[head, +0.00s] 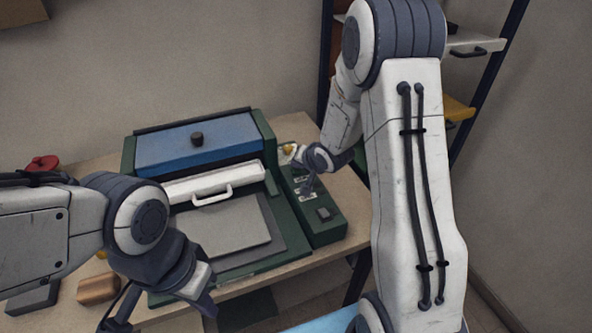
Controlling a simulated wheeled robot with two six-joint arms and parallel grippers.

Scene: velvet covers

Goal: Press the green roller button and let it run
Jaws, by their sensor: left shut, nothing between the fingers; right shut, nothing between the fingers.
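A dark green machine (292,228) with a blue lid stands on the table, its control panel (328,232) along its right side. The panel carries small pale labels and a dark square button (324,213) near its front end. I cannot make out a green roller button; my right gripper covers part of the panel. My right gripper (308,189) is shut and empty, pointing down at the middle of the panel by the labels. Whether it touches a button I cannot tell. My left gripper (207,304) is shut and empty, low in front of the machine's front left.
A white bar with a handle (212,194) lies across the machine, behind a flat grey plate (225,232). A copper-coloured block (98,289) and a red object (42,163) are on the table's left. A dark-framed shelf (495,60) stands behind at the right.

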